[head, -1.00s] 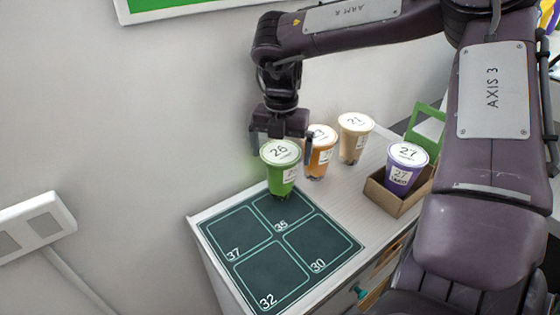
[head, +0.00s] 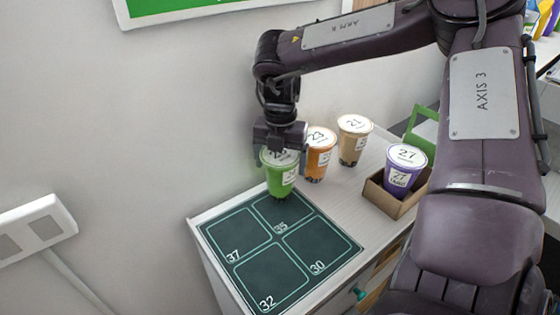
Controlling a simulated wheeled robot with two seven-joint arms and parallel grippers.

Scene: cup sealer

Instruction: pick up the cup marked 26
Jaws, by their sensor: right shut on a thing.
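The green cup marked 26 (head: 280,182) stands upright at the back edge of the dark mat on the counter, near the square marked 35. Its white lid is partly hidden by my right gripper (head: 280,155). The gripper comes down from above and is shut on the cup near its lid. The number on the lid is mostly covered now. My left gripper is not in view.
An orange cup marked 23 (head: 319,160) stands close to the right of the green cup. A beige cup marked 21 (head: 352,148) is behind it. A purple cup marked 27 (head: 401,178) sits in a cardboard holder (head: 389,202). The numbered mat (head: 278,243) is clear in front.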

